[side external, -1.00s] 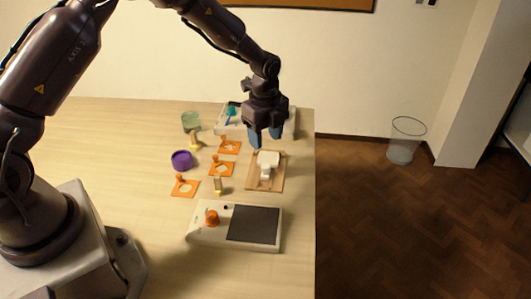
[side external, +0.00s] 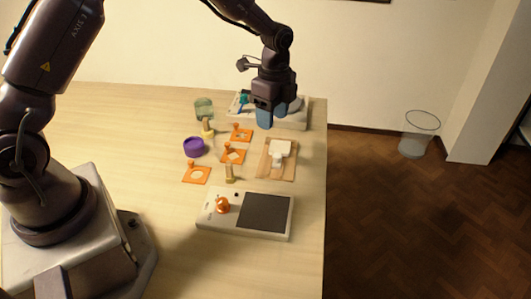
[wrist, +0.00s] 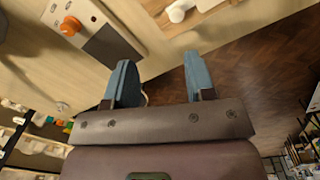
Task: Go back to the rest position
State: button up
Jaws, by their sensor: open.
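My gripper (side external: 268,117) is open and empty. It hangs in the air near the back right of the table (side external: 130,120), in front of a pale device at the back. In the wrist view its two blue fingers stand apart with nothing between them (wrist: 159,68). My arm is bent, reaching from the base at the left to the right side of the table.
A wooden board (side external: 264,170) holds a white item (side external: 279,152). Nearby are several orange plates, a purple bowl (side external: 194,148) and a greenish glass (side external: 204,108). A device with an orange knob (side external: 222,204) is in front. A bin (side external: 419,135) stands on the floor.

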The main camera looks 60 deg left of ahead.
jog(key=s+d+r+n+t, duration=0.1)
jog(key=s+r+n+t, duration=0.2)
jog(key=s+r+n, duration=0.4)
jog(key=s+d+r+n+t, duration=0.1)
jog(key=s+r+n+t, duration=0.2)
jog(key=s+r+n, duration=0.4)
jog(key=s+r, duration=0.6)
jog(key=s, duration=0.5)
jog(key=shift+d, duration=0.2)
